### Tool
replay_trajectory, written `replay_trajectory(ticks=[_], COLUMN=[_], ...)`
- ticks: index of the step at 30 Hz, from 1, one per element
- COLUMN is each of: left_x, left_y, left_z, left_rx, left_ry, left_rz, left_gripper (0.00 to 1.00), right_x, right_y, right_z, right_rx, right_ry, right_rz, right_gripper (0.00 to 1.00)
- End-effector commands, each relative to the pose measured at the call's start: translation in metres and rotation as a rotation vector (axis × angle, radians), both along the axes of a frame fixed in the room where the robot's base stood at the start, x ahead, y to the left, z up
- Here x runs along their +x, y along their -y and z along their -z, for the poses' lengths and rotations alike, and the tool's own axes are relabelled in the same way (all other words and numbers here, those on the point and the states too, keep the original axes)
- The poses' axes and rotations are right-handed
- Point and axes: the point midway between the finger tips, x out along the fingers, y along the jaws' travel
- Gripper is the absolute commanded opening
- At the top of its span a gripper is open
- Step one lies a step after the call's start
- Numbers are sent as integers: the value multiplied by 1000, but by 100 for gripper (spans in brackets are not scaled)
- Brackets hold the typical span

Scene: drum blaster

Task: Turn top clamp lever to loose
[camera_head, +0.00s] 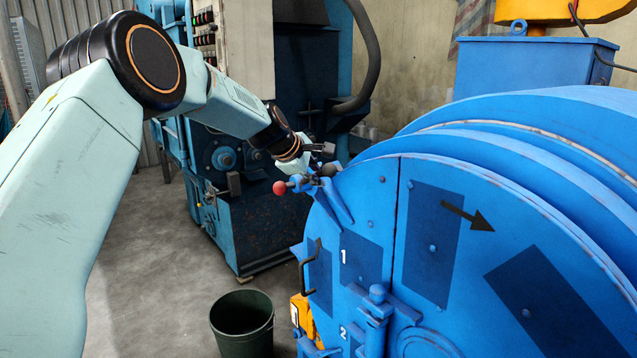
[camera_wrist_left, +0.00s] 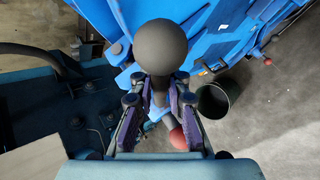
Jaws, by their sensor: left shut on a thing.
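The top clamp (camera_head: 335,200) sits on the upper left rim of the blue round drum door (camera_head: 400,260). Its lever has a dark ball knob (camera_head: 328,170), which shows large in the left wrist view (camera_wrist_left: 160,46), and a red ball (camera_head: 279,188) lies to the left, also in the wrist view (camera_wrist_left: 178,139). My left gripper (camera_head: 316,158) reaches in from the left above the clamp. In the wrist view its two fingers (camera_wrist_left: 157,88) are shut around the lever just by the dark knob. The gripped part is partly hidden. My right gripper is not in view.
A dark green bin (camera_head: 242,322) stands on the concrete floor below left of the drum. A black handle (camera_head: 310,267) sticks out from the door's left edge. A blue machine (camera_head: 250,220) with a thick hose (camera_head: 372,60) stands behind. The floor at left is clear.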

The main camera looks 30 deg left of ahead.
Motion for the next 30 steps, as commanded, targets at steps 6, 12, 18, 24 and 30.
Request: replay_trajectory(ticks=[6,12,18,24,30], left_x=[4,5,5,5,5], left_y=[-6,-9,-10,-10,-10], left_z=[-16,-19,-19,-19,-20], left_rx=[-88,-138,-157,-160,-158], left_ry=[-29,-48,-54,-54,-53], left_rz=[-5,-4,-2,-2,-3], left_gripper=[0,0,0,0,15], right_x=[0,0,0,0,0], right_y=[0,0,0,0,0], right_z=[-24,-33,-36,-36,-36], right_rx=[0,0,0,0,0], right_ry=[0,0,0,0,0], right_rz=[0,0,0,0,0], right_gripper=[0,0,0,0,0])
